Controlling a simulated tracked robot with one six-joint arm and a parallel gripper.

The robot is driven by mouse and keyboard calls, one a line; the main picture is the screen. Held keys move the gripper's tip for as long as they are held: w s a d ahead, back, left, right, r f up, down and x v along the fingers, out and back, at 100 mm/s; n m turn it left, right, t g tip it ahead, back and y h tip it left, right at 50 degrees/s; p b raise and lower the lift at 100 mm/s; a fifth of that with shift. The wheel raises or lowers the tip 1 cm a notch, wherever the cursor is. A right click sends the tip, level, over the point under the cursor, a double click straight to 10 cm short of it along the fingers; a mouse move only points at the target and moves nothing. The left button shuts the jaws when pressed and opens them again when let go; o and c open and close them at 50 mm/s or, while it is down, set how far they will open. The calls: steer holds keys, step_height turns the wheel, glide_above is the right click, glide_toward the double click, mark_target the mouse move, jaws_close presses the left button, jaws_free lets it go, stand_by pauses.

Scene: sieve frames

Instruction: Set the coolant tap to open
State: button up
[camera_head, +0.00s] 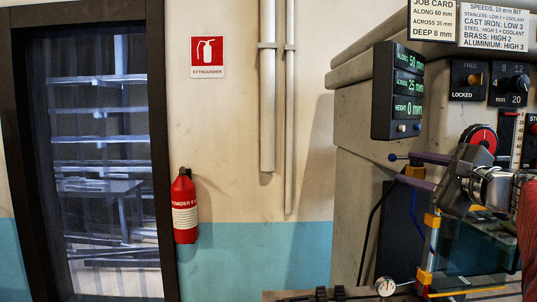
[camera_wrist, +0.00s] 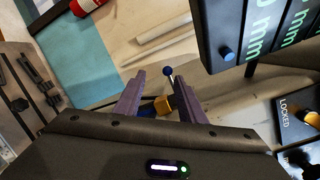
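The coolant tap appears to be the yellow-orange fitting (camera_head: 414,171) with a blue ball-ended lever (camera_head: 392,157) on the machine's side. In the wrist view the blue ball (camera_wrist: 168,72) stands on a thin stem, with the yellow fitting (camera_wrist: 164,104) nearer me. My gripper (camera_head: 406,169) reaches in from the right at the tap. In the wrist view my gripper (camera_wrist: 160,76) is open, its two purple fingers apart, one on each side of the fitting. The ball shows in the gap at fingertip level. I cannot tell whether a finger touches the lever. No tap markings are readable.
The green digital readout (camera_head: 398,92) hangs just above the tap and shows close by in the wrist view (camera_wrist: 255,30). A control panel (camera_head: 490,85) with knobs is at upper right. A red extinguisher (camera_head: 184,207) hangs on the left wall.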

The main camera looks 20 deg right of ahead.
steer(key=shift+s+d+r+m, duration=0.3)
steer(key=shift+d+r, duration=0.15)
steer(key=shift+d, duration=0.1)
steer(key=shift+w, duration=0.1)
steer(key=w+d, duration=0.1)
steer(key=w, duration=1.2)
steer(key=shift+w+d, duration=0.15)
steer(key=shift+w, duration=0.15)
steer(key=shift+c, duration=0.5)
steer(key=shift+f, duration=0.1)
steer(key=c, duration=0.7)
jaws_close()
